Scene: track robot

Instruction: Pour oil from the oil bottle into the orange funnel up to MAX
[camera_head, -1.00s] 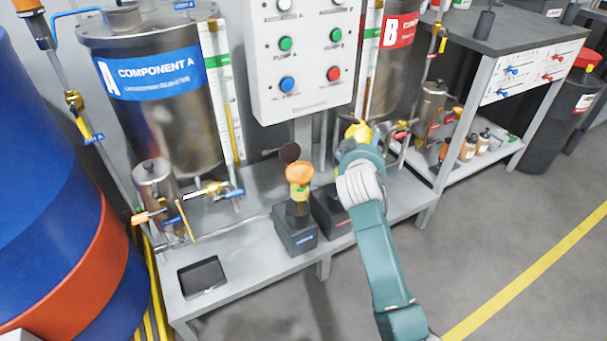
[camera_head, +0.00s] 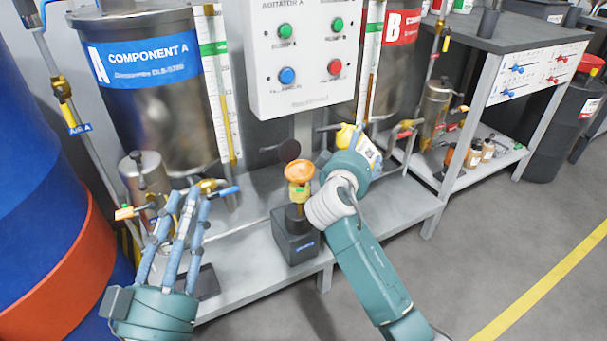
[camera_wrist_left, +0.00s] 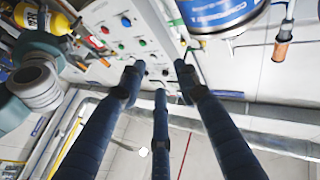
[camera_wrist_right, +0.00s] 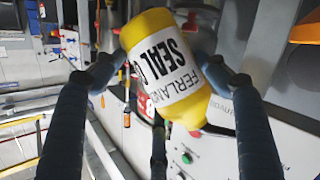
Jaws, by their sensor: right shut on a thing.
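The orange funnel (camera_head: 299,170) stands upright on a brass fitting over a dark block on the bench. The oil bottle, yellow with a white label (camera_head: 369,153), is partly hidden behind my right wrist, to the right of the funnel. In the right wrist view the yellow bottle (camera_wrist_right: 165,65) sits between the fingers of my right gripper (camera_wrist_right: 160,68), which is shut on it. The bottle also shows in the left wrist view (camera_wrist_left: 55,18). My left gripper (camera_head: 182,205) is open and empty, left of the funnel. The MAX mark cannot be made out.
The Component A tank (camera_head: 165,110) stands behind the left gripper, with valves and pipes near its fingers. The button panel (camera_head: 305,60) hangs behind the funnel. A dark tray (camera_head: 207,283) lies on the bench (camera_head: 250,280). The floor at the right is clear.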

